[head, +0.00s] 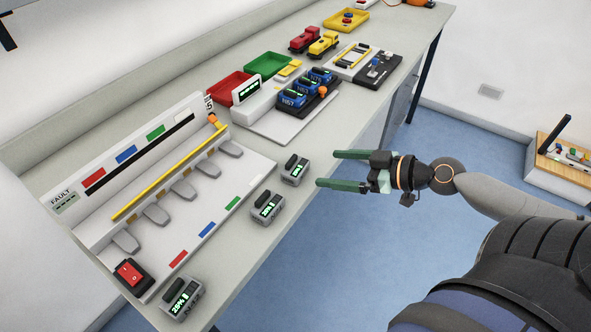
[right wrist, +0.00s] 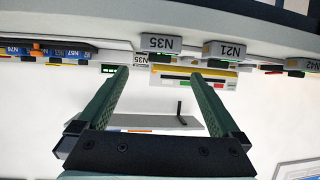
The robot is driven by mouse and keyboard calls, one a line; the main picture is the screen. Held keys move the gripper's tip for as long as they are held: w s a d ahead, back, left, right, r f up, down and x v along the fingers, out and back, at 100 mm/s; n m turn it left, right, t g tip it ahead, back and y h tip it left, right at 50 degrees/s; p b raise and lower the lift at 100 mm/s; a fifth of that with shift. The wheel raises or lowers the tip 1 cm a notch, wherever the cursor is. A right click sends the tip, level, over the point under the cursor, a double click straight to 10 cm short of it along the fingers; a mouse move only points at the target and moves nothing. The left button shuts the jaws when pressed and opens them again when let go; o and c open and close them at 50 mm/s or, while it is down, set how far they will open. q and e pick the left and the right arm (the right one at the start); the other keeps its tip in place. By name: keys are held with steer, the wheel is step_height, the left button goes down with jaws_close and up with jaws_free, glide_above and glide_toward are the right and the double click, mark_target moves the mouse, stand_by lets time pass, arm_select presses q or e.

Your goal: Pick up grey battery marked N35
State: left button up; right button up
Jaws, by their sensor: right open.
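Three grey batteries with green displays stand along the bench's front edge. The grey battery marked N35 (head: 295,169) is the farthest of them in the head view; its label shows upside down in the right wrist view (right wrist: 160,43). The N21 battery (head: 267,207) is nearer, and the N42 battery (head: 182,298) is nearest, by the red switch. My right gripper (head: 327,168) is open and empty, just right of the N35 battery and apart from it, fingers pointing toward it. In the right wrist view, the N35 battery lies beyond the fingertips (right wrist: 158,75). My left gripper is not in view.
A white charging rack (head: 248,170) with grey paddles and a yellow bar stands behind the batteries. Blue batteries (head: 291,97) sit on a black holder farther along. Trays and toy trucks (head: 322,43) stand at the far end. Open floor (head: 330,265) lies right of the bench.

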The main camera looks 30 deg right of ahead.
mark_target(298, 167)
steer(key=shift+p+x, duration=1)
steer(key=shift+x, duration=2.75)
steer(key=x, duration=0.1)
steer(key=p+x, duration=0.1)
steer(key=shift+w+a+f, duration=0.1)
steer(key=shift+w+f, duration=0.05)
steer(key=shift+f, duration=0.2)
steer(key=shift+w+a+f, duration=0.3)
steer(key=shift+w+f, duration=0.1)
steer(key=shift+w, duration=0.05)
steer(key=shift+r, duration=0.1)
steer(key=c, duration=1.3)
